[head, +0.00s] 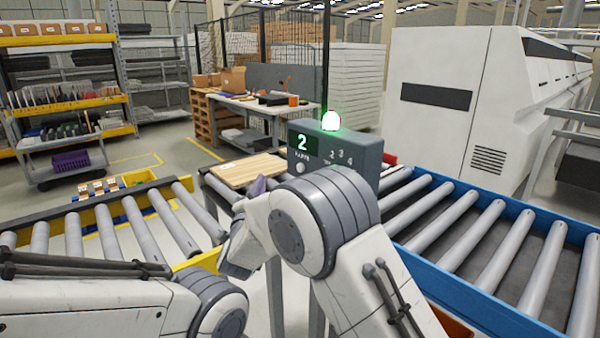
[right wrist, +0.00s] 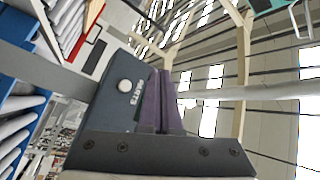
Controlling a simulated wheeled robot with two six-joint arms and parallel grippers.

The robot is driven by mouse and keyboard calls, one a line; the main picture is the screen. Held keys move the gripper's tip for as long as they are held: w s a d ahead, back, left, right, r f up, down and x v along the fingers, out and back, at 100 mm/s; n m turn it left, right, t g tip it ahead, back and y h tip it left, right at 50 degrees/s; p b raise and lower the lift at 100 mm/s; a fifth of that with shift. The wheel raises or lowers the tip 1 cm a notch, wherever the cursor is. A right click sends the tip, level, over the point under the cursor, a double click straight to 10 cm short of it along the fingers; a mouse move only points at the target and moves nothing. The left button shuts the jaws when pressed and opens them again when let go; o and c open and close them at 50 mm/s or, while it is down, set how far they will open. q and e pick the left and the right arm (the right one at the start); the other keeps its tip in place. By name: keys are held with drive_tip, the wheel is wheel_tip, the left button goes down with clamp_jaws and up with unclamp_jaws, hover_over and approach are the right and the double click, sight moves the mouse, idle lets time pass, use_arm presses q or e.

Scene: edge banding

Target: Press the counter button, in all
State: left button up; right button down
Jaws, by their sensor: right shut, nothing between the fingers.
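The counter (head: 345,151) is a grey box above the conveyors. Its display (head: 303,142) reads a green 2, and a lit green lamp (head: 331,121) stands on top. Its round white button (head: 300,168) is on the front face, below the display. In the right wrist view the counter's face (right wrist: 112,112) and white button (right wrist: 124,86) show left of my fingers. My right gripper (right wrist: 161,80) is shut and empty, its purple fingers together. In the head view my right gripper (head: 258,186) is partly hidden by my arm, left of the button. My left gripper is out of view.
A wooden board (head: 246,171) lies on the rollers left of the counter. A blue-railed roller conveyor (head: 470,235) runs to the right, and a yellow-railed one (head: 125,222) to the left. A workbench (head: 262,107) and a large white machine (head: 440,100) stand behind.

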sight(301, 167)
drive_tip(key=shift+d+h, duration=0.2)
drive_tip(key=shift+h, duration=0.2)
drive_tip(key=w+d, duration=0.5)
drive_tip(key=d, duration=0.2)
idle(0.3)
drive_tip(key=shift+w, duration=0.1)
drive_tip(key=shift+d, duration=0.1)
idle(1.7)
drive_tip(key=shift+w+d+b, duration=0.15)
drive_tip(key=shift+d+b, duration=0.15)
